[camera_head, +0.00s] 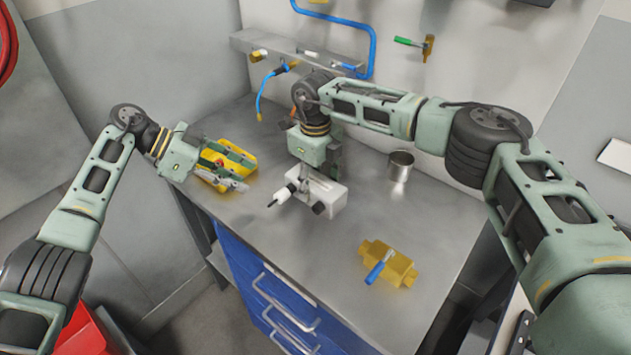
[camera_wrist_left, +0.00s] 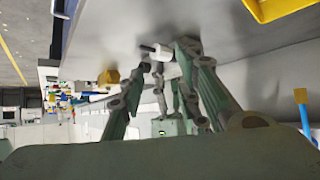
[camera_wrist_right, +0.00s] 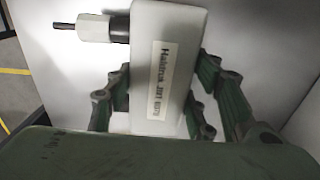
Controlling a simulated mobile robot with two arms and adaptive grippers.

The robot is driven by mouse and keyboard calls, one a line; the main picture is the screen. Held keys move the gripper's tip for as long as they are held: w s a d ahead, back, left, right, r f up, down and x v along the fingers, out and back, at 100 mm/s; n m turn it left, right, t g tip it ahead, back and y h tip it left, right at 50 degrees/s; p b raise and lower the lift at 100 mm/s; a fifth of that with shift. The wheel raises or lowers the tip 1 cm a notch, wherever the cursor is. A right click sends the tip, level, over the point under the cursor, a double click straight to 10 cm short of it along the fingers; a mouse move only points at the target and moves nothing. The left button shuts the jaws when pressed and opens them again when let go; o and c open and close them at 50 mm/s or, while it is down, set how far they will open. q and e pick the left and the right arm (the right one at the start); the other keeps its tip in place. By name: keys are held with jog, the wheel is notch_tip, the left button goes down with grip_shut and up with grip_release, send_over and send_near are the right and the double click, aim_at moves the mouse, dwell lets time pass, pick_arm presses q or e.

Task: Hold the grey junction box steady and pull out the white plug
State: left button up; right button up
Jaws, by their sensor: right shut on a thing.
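The grey junction box (camera_head: 328,194), pale with a printed label, stands on the bench. It fills the middle of the right wrist view (camera_wrist_right: 170,60). My right gripper (camera_head: 318,172) is above it, shut on it with a finger on each side. The white plug (camera_head: 281,195) sticks out of the box's left side, its dark tip pointing left. It also shows in the right wrist view (camera_wrist_right: 94,27), beside a dark collar at the box. My left gripper (camera_head: 246,176) is open and empty, left of the plug and apart from it; the plug shows beyond its fingers in the left wrist view.
A yellow item with red and green parts (camera_head: 240,153) lies behind my left gripper. A metal cup (camera_head: 400,165) and a yellow block with a blue handle (camera_head: 390,264) stand on the right. A blue cable (camera_head: 262,95) hangs at the back.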

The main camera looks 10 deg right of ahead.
aim_at(279, 198)
jog(key=o, duration=0.8)
jog(key=shift+c, duration=0.2)
jog(key=c, duration=0.7)
pick_arm(q)
jog(key=shift+o, duration=1)
pick_arm(e)
jog(key=shift+c, duration=0.2)
jog(key=shift+s, duration=0.1)
pick_arm(q)
notch_tip(279, 198, up, 4)
jog(key=s+m+t+y, duration=0.3)
jog(key=m, duration=2.4)
jog(key=shift+m, duration=0.4)
jog(key=x, duration=1.2)
jog(key=shift+d, duration=0.3)
jog(key=shift+c, duration=0.3)
